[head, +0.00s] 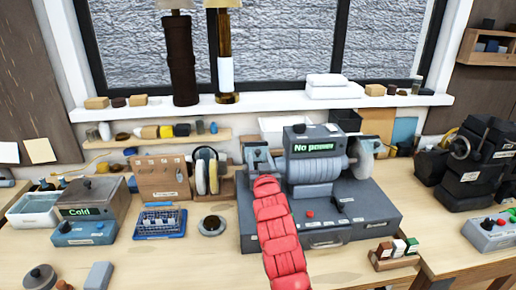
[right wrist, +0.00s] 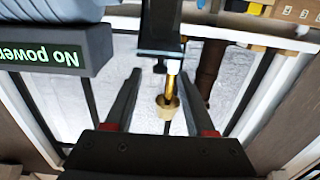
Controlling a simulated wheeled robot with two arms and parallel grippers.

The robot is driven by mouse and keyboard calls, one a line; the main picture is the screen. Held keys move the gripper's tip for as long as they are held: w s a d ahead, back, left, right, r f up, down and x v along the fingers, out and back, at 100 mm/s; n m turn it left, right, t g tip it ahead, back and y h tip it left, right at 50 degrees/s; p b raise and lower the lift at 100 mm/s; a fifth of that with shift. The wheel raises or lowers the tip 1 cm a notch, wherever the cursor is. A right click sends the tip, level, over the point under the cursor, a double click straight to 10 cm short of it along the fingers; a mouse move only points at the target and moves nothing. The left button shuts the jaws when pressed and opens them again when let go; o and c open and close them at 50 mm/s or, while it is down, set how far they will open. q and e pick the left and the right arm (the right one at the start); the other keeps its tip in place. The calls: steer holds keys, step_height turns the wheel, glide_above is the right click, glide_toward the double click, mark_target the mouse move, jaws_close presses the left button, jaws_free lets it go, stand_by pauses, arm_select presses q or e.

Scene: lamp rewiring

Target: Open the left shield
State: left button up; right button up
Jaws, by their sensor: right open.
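The grinder (head: 318,165) is a dark grey machine with a "No power" display (head: 312,145), which also shows upside down at the left of the right wrist view (right wrist: 50,55). My red right arm reaches up to the machine's left end. My right gripper (head: 262,172) is there, mostly hidden behind the arm. In the right wrist view my right gripper (right wrist: 163,75) is open and empty. A dark plate with a small knob, seemingly the left shield (right wrist: 160,28), is just beyond the gap between the fingertips. The shield's state is unclear. My left gripper is out of view.
A headphone-like item on a stand (head: 207,172) and a tan pegboard box (head: 160,178) stand left of the grinder. A blue tray (head: 160,222) and a round dish (head: 212,225) lie in front. A dark machine (head: 468,165) stands at the right.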

mark_target(258, 154)
steer(key=shift+w+a+p, duration=0.1)
steer(key=shift+w+p, duration=0.45)
steer(key=shift+w, duration=1.55)
jaws_close()
